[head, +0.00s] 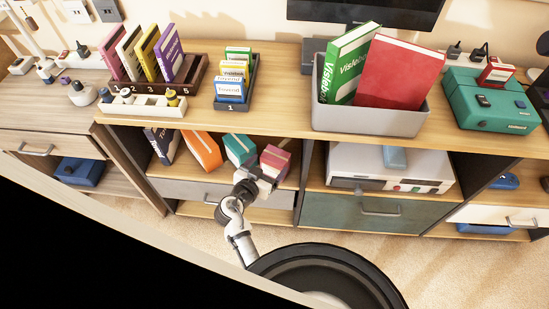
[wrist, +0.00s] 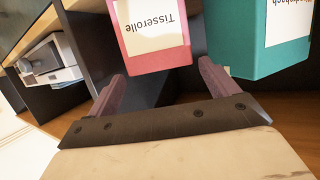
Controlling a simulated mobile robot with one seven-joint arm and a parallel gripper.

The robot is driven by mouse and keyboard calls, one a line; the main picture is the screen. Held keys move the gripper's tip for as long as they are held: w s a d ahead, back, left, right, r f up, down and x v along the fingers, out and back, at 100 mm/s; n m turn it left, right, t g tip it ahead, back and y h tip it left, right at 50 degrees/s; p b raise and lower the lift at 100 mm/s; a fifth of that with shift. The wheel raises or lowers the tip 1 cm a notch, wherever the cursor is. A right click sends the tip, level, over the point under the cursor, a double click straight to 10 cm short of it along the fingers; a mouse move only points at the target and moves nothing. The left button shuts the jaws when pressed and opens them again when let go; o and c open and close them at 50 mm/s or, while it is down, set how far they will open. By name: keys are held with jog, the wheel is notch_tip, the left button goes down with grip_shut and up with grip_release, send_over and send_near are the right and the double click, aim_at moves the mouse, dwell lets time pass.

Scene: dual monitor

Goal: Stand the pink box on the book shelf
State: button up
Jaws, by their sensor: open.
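The pink box (head: 275,161) stands in the lower shelf compartment of the wooden unit, at the right end of a row of leaning books and boxes. In the wrist view the pink box (wrist: 150,35) shows a cream label reading "Tisserolle". My gripper (head: 266,177) is at the front of this compartment. In the wrist view its fingers (wrist: 162,72) are apart, one toward each side of the pink box's near end; contact is not clear. The shelf board (head: 212,178) under the row is partly hidden.
A teal box (wrist: 258,40) is close beside the pink box and the right finger. An orange book (head: 206,150) and a dark book (head: 162,145) stand farther left. Above, the desktop (head: 285,75) holds book racks (head: 195,78) and a grey bin (head: 368,120).

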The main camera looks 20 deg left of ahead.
jog(key=shift+v, duration=2.15)
